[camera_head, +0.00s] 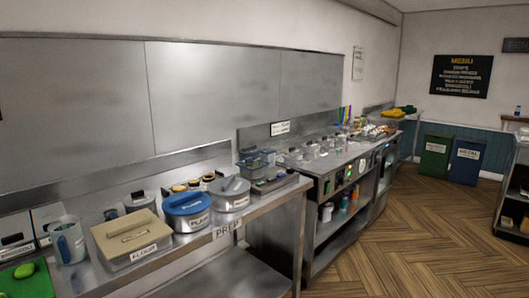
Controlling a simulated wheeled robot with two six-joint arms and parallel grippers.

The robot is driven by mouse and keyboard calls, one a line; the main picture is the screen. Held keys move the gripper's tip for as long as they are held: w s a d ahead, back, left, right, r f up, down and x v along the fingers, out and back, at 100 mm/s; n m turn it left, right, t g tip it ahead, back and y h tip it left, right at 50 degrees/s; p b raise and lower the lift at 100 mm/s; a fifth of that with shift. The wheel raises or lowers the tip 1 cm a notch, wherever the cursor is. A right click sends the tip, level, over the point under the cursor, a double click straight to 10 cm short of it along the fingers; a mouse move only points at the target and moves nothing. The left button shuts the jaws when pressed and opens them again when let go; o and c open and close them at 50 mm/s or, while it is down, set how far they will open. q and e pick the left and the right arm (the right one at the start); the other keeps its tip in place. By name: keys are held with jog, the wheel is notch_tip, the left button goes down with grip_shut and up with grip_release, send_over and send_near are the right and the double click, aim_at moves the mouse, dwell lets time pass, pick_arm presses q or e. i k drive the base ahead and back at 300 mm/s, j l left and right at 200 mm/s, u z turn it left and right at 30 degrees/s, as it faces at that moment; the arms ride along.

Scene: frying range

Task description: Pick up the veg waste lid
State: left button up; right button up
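I cannot read the words "veg waste" on anything in the head view. A green bin (427,167) and a blue bin (461,173) stand on the floor by the far wall, each with a white label too small to read surely. On the near counter, a beige lid (124,228) covers a box labelled FLOUR (143,252). A blue lid (186,203) sits on a round pot (193,223), and a grey lid (229,187) sits on another round pot (232,203). Neither of my grippers is in view.
The near steel counter (274,197) also holds a blue-grey jug (68,243) and a green board (22,282) at left. A farther counter (345,157) carries several jars. Dark shelves (513,205) stand at right. The wooden floor (420,240) between is clear.

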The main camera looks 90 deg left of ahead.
aim_at(252, 150)
jog(key=u, duration=2.9)
jog(key=z, duration=0.4)
jog(key=i+l+z, duration=0.1)
jog(key=z, duration=0.65)
jog(key=i+z, duration=0.1)
jog(key=z, duration=0.3)
jog(key=i, duration=3.25)
jog(key=i+l+u, duration=0.2)
jog(key=i, duration=0.2)
jog(key=i+u, duration=0.25)
jog(key=i, duration=0.15)
jog(key=i+l+u, duration=0.3)
jog(key=u, duration=1.75)
jog(key=i+l, duration=0.05)
